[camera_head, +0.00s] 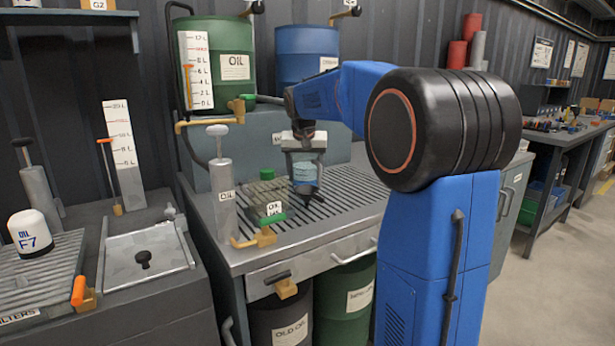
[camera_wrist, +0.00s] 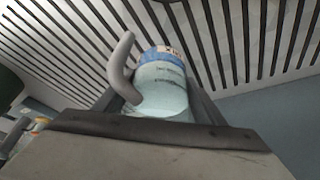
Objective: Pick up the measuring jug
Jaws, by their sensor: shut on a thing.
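The measuring jug (camera_head: 304,170) is a clear, pale blue vessel with a blue band, on or just above the slatted bench top (camera_head: 350,205); I cannot tell if it touches. It also shows in the wrist view (camera_wrist: 163,90), with a grey curved handle (camera_wrist: 122,68) on its left side. My gripper (camera_head: 304,158) comes down over the jug from above and is shut on it, a finger on each side. The gripper's fingers and body hide part of the jug.
A squat greenish container (camera_head: 266,174) stands left of the jug, near a green-handled tap (camera_head: 262,232). A grey OIL pump cylinder (camera_head: 221,190) stands at the bench's left edge. Green (camera_head: 225,65) and blue (camera_head: 303,50) drums stand behind. Slats in front right are clear.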

